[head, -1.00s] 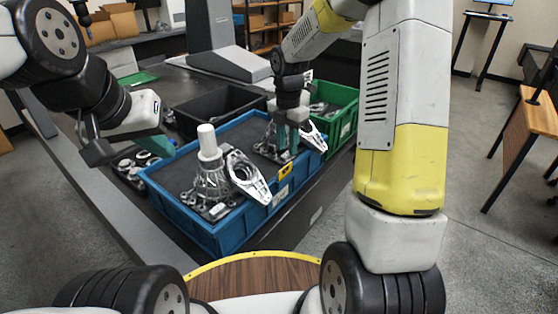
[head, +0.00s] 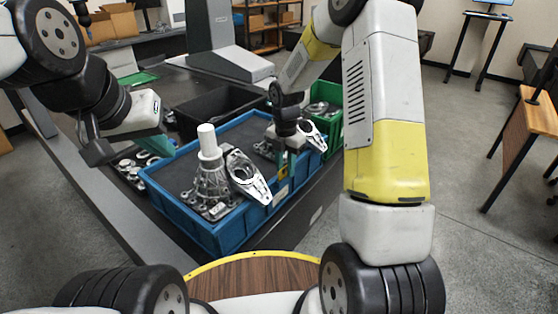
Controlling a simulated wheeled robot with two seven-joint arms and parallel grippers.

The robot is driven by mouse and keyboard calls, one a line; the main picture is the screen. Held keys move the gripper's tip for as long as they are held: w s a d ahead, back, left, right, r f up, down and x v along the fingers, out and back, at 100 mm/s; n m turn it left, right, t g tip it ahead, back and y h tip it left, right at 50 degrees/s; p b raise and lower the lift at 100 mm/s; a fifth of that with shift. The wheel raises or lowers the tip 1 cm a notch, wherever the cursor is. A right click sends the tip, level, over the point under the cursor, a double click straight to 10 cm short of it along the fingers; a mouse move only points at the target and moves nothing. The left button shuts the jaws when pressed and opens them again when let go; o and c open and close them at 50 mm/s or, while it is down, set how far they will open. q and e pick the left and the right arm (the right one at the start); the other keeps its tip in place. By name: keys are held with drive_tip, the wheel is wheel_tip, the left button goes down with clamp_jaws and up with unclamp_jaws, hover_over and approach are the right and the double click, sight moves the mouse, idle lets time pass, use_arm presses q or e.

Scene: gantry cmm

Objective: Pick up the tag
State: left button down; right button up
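A small yellow tag (head: 282,172) shows at the rim of the blue crate (head: 240,222), on its right-hand long wall. My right gripper (head: 288,167) points down at this rim, its teal fingers right at the tag and partly covering it. I cannot tell whether the fingers are apart or closed on the tag. My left gripper (head: 158,145) hangs at the crate's far left side, away from the tag. Its teal fingers are seen from the side, so their opening is unclear.
The blue crate holds a metal housing (head: 210,183) with a white cylinder on top and a pale bracket (head: 246,177). Another bracket (head: 312,135) lies near my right gripper. A black bin (head: 215,110) and a green bin (head: 328,100) stand behind the crate.

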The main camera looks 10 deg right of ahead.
clamp_jaws()
drive_tip(key=shift+r, duration=0.1)
wheel_tip(320, 180, up, 14)
drive_tip(key=shift+r, duration=0.2)
idle(0.7)
